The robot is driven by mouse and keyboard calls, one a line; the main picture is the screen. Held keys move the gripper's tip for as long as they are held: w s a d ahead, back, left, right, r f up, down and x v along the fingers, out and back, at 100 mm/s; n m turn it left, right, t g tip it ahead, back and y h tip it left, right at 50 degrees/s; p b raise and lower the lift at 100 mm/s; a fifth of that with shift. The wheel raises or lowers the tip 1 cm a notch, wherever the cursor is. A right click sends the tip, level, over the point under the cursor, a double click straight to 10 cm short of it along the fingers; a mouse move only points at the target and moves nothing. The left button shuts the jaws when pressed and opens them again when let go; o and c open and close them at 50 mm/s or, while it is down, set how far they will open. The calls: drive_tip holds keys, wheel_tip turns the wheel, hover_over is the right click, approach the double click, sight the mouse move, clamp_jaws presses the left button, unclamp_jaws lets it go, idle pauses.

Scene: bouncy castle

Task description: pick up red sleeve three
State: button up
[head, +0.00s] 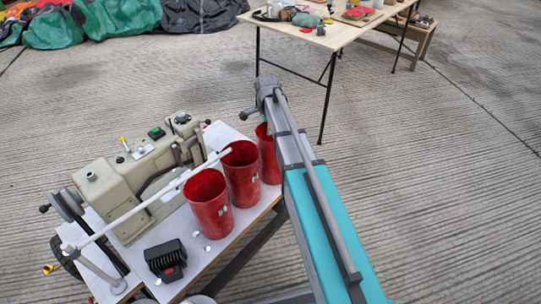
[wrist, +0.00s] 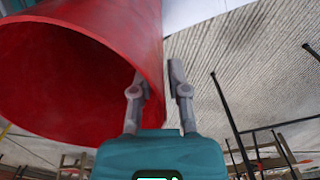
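Three red sleeves, open at the top, stand in a row on a white-topped table in the head view: a front one (head: 208,203), a middle one (head: 241,175) and a back one (head: 269,160). The back one is partly hidden by my arm. Small pale marks on the front two are too small to read. In the wrist view one red sleeve (wrist: 75,75) fills the upper left, its mouth facing the camera. My gripper (wrist: 157,68) is open, its fingers on either side of that sleeve's right wall, with a gap visible at the right finger.
A beige sewing machine (head: 130,185) stands left of the sleeves, with a pale rod (head: 140,207) reaching toward them. A black ribbed box (head: 166,260) sits at the table's front. A wooden table (head: 345,33) with clutter stands behind. The ribbed floor to the right is clear.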

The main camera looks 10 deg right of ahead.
clamp_jaws()
drive_tip(key=shift+r, duration=0.15)
